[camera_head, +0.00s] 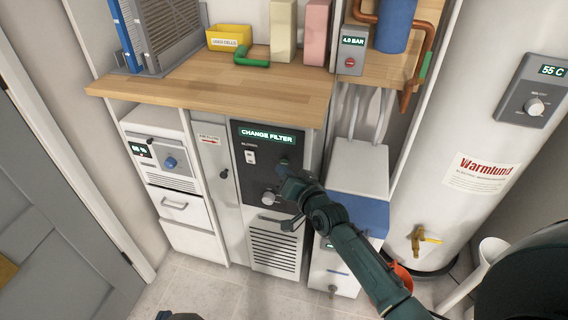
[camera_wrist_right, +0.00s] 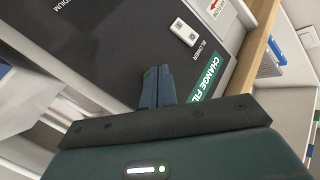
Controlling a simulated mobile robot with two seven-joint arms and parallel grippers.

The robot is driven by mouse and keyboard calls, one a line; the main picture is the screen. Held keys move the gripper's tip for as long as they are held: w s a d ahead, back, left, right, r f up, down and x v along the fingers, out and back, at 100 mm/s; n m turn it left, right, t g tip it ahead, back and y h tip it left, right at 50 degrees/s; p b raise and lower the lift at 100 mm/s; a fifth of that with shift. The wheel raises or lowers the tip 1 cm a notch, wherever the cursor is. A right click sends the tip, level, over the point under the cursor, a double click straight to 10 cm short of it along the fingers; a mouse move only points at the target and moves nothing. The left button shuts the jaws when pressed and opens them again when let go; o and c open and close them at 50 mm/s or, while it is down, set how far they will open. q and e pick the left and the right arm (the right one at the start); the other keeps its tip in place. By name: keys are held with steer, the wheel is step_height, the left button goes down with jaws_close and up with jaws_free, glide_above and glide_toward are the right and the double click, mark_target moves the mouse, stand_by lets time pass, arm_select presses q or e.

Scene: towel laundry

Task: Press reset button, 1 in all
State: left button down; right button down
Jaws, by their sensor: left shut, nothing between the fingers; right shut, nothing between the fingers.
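The dark control panel (camera_head: 262,140) shows a lit "CHANGE FILTER" sign and a white blower switch (camera_head: 250,156). The switch also shows in the right wrist view (camera_wrist_right: 183,32). My right gripper (camera_head: 284,166) is shut and empty, its fingertips at the panel below the sign. My left gripper (camera_head: 178,316) shows only as a dark piece at the bottom edge, low and away from the panel.
A wooden counter (camera_head: 210,88) juts out above the panel, with a yellow bin (camera_head: 229,37) on it. A white water heater (camera_head: 450,110) stands at the right. The floor in front is clear.

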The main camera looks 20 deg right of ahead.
steer(key=shift+w+d, duration=0.25)
steer(key=shift+w, duration=0.1)
stand_by(0.7)
stand_by(0.4)
steer(key=shift+s+a+p, duration=0.45)
steer(key=shift+s+p, duration=0.1)
steer(key=shift+s, duration=0.1)
steer(key=s+a+p, duration=0.2)
steer(key=s+p, duration=0.1)
steer(key=s, duration=0.1)
steer(key=shift+s+a, duration=0.1)
steer(key=shift+a, duration=0.3)
